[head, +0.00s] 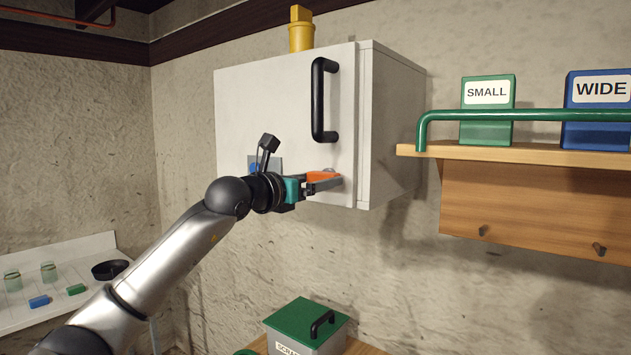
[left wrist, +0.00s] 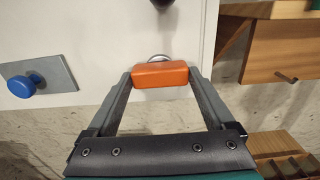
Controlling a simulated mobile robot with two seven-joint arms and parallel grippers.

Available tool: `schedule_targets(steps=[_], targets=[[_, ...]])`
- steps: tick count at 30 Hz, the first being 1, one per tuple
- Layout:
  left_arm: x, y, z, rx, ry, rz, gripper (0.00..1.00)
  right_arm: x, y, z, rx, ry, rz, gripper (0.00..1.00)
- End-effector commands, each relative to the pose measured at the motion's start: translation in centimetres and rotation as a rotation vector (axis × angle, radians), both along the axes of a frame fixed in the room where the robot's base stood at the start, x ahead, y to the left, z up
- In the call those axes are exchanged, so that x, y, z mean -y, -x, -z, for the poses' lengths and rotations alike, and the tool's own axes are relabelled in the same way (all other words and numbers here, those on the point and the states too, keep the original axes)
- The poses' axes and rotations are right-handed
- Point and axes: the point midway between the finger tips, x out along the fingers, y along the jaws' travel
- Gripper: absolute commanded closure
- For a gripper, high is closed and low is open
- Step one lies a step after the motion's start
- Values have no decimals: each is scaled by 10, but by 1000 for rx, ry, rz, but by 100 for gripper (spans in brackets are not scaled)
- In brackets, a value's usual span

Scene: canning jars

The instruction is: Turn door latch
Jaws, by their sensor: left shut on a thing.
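The door latch is an orange bar (head: 322,176) low on the front of a white wall cabinet (head: 265,110), near its right edge. It lies roughly level in the head view. My left gripper (head: 325,183) is shut on it. In the left wrist view the orange latch (left wrist: 160,74) sits between the two fingertips (left wrist: 160,78), with a round metal piece partly visible behind it. A black handle (head: 317,100) stands upright on the door above the latch. The door appears closed. My right gripper is not in view.
A blue knob (left wrist: 33,82) on a grey plate is left of the latch, mostly behind my arm in the head view. A wooden shelf (head: 520,152) with a green rail is right of the cabinet. A green-lidded box (head: 306,325) stands below. A yellow object (head: 300,34) is on top.

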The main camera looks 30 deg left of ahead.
Motion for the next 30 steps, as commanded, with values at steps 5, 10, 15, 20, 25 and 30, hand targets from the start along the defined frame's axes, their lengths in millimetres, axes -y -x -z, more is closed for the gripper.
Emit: schedule_targets(steps=[5, 10, 15, 20, 25, 30], targets=[[0, 0, 0, 0, 0, 0, 68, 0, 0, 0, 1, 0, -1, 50], [0, 0, 0, 0, 7, 0, 68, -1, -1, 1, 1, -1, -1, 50], [0, 0, 0, -2, 52, 0, 68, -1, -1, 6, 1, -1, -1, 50], [0, 0, 1, -7, 142, 1, 68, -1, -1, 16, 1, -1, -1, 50], [1, 0, 1, -17, 284, 2, 68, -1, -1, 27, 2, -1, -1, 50], [0, 0, 1, -32, 444, 2, 68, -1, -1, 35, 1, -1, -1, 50]])
